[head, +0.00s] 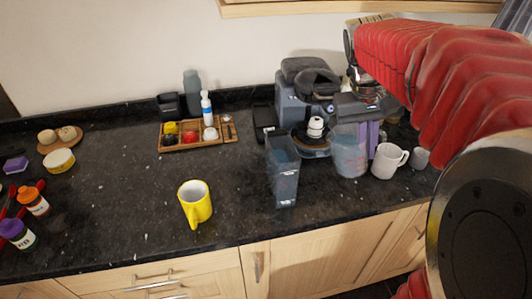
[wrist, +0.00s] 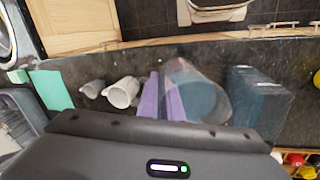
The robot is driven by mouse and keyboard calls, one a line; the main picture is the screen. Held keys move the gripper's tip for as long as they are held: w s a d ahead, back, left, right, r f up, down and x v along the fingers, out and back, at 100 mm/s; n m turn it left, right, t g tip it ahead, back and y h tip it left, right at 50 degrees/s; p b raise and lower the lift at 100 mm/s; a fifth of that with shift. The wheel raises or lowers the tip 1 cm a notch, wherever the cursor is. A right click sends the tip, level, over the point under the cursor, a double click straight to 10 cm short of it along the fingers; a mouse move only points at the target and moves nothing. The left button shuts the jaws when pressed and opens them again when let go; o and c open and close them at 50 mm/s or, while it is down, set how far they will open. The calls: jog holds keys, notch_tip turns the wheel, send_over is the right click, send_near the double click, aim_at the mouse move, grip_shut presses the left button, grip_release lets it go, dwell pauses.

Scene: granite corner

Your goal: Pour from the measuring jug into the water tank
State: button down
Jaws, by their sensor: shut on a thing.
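The measuring jug (head: 350,153) is clear with red markings and looks upright at the right of the counter. It also shows in the wrist view (wrist: 203,97). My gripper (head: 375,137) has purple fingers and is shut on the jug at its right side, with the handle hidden. In the wrist view the fingers (wrist: 163,98) lie against the jug's left side. The water tank (head: 283,172) is a tall, see-through blue-grey box standing to the left of the jug, apart from it. It shows in the wrist view (wrist: 262,97) right of the jug. I cannot tell whether the jug touches the counter.
A white mug (head: 388,160) and a small grey cup (head: 421,159) stand right of the jug. A coffee machine (head: 305,98) is behind. A yellow mug (head: 195,204) stands left of the tank, near the front edge. A wooden tray (head: 180,146) holds small items. The left-middle counter is clear.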

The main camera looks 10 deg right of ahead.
jog(key=w+a+n, duration=0.2)
jog(key=w+a, duration=0.4)
jog(key=w, duration=0.2)
jog(key=shift+a+t, duration=0.2)
jog(key=shift+t, duration=0.1)
dwell(4.0)
jog(key=shift+f+n+h, duration=0.1)
jog(key=shift+n+h, duration=0.2)
jog(key=shift+h, duration=0.5)
dwell(0.4)
jog(key=shift+d+r+h, duration=0.1)
jog(key=shift+r+h, duration=0.25)
jog(key=shift+h, duration=0.55)
dwell(0.8)
